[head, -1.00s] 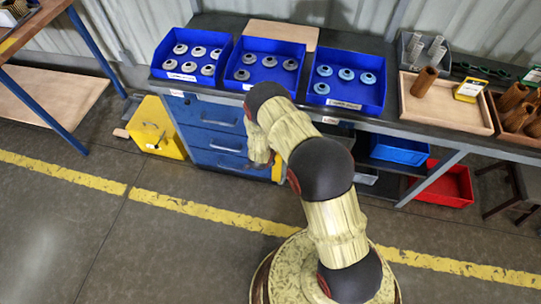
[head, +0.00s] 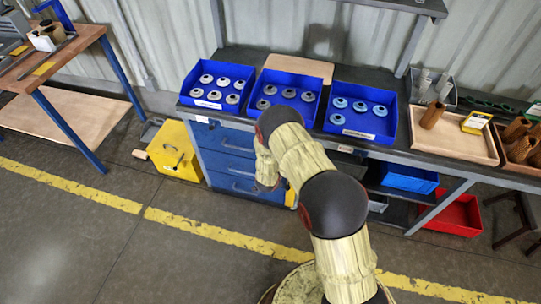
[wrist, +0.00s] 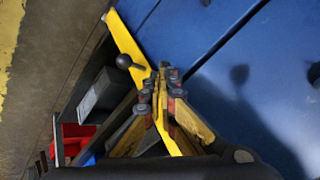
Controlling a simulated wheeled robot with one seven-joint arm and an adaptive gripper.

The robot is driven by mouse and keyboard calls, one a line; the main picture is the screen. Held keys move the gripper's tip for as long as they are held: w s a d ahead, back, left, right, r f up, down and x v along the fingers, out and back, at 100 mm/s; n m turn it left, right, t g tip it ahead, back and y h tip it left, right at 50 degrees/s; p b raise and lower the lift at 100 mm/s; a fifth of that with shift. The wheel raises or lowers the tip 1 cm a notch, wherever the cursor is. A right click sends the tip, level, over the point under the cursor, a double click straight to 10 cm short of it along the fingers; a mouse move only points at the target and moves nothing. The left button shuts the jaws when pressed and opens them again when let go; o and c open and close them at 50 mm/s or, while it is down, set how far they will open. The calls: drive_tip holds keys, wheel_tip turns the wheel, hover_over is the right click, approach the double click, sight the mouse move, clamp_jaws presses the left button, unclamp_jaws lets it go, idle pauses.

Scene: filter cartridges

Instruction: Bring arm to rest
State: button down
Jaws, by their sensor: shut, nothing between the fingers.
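My arm (head: 335,205) reaches up from my base and folds over in front of the blue drawer cabinet (head: 227,152). In the head view my gripper is mostly hidden behind my own arm links, low by the drawers. In the wrist view my gripper (wrist: 164,82) is shut, with its fingers together and nothing between them. The blue drawer fronts (wrist: 245,75) fill the right of the wrist view. A yellow strip (wrist: 127,40) with a dark knob beside it lies just beyond the fingertips.
The workbench carries blue bins (head: 362,122) of round parts and a wooden tray (head: 470,143). A yellow box (head: 176,152) stands left of the drawers. The floor at left is clear.

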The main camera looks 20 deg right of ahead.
drive_tip(key=s+a+n+g+y, duration=0.4)
drive_tip(key=s+a+n, duration=0.2)
drive_tip(key=s+a, duration=0.4)
drive_tip(key=s+a+r+n+g+y, duration=0.1)
drive_tip(key=s+r+n, duration=0.2)
drive_tip(key=r, duration=0.6)
drive_tip(key=s+a+r+n+g+y, duration=0.1)
drive_tip(key=s+a+r+n, duration=0.15)
drive_tip(key=r, duration=0.65)
drive_tip(key=s+d+r+n+t, duration=0.1)
drive_tip(key=s+r, duration=0.5)
drive_tip(key=r, duration=0.7)
drive_tip(key=s+d+r+n+t+h, duration=0.1)
drive_tip(key=s+r, duration=0.5)
drive_tip(key=r, duration=0.7)
drive_tip(key=s+d+r+n+t, duration=0.3)
drive_tip(key=s+r, duration=0.4)
drive_tip(key=r, duration=0.7)
drive_tip(key=shift+d+t+h, duration=0.3)
drive_tip(key=shift+d, duration=0.45)
drive_tip(key=shift+r, duration=0.1)
